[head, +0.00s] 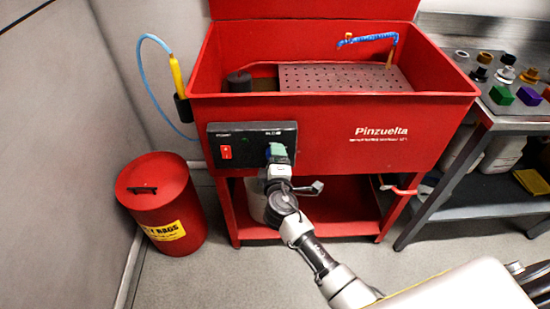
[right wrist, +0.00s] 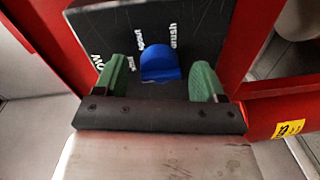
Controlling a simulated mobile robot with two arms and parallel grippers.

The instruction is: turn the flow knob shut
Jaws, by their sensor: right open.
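The blue flow knob (right wrist: 160,65) sits on the dark control panel (right wrist: 120,25) in the right wrist view, with printed words around it, among them what reads as "spout" and "brush". My right gripper (right wrist: 160,72) is open, with one green finger pad on each side of the knob and a visible gap to each. In the head view my right gripper (head: 277,151) is at the right part of the control panel (head: 243,133) and mostly hides the knob. My left gripper is not in view.
The panel is on the front of a red parts washer (head: 330,120), with a red switch (head: 226,153) on its left. A red bin (head: 160,200) stands at left. A metal bench (head: 515,115) with small parts stands at right.

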